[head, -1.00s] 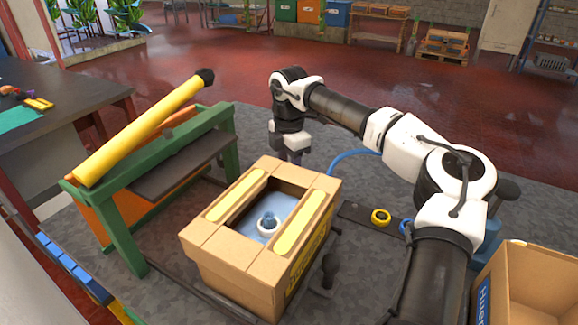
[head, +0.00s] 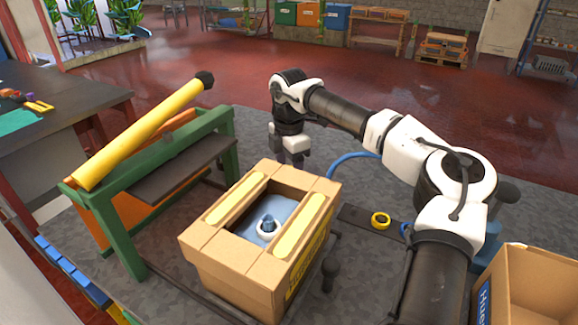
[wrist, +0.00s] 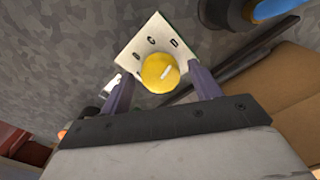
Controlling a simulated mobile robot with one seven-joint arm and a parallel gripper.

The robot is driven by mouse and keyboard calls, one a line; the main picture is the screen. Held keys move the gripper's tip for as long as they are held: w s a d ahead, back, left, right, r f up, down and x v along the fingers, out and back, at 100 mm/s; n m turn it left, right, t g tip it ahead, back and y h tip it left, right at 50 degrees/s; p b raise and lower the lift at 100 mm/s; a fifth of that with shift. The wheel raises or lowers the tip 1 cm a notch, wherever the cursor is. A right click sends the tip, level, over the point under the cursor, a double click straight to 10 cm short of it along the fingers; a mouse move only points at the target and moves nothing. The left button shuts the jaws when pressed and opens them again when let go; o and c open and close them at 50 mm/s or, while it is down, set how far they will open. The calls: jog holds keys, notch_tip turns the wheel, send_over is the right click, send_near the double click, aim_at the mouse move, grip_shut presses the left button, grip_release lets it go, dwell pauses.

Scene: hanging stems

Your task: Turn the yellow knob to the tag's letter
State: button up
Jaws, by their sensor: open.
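The yellow knob (wrist: 160,70) shows in the wrist view, with a short pale pointer line on its face. It sits on a pale square plate (wrist: 140,42) with small dark marks along its upper edges, too small to read surely. My gripper (wrist: 158,76) is open, with one finger on each side of the knob. Whether the fingers touch it I cannot tell. In the head view my gripper (head: 291,158) points down behind the cardboard box, and the knob is hidden there. A small white piece (wrist: 112,84) beside the left finger is partly hidden; I cannot read a letter on it.
An open cardboard box (head: 226,262) with a blue lining and white ring stands in front of my gripper. A green frame (head: 122,228) with a yellow tube (head: 140,132) stands left.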

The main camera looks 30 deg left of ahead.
notch_tip(320, 180, up, 14)
jog(key=b, duration=0.1)
dwell(0.4)
jog(key=shift+f, duration=0.1)
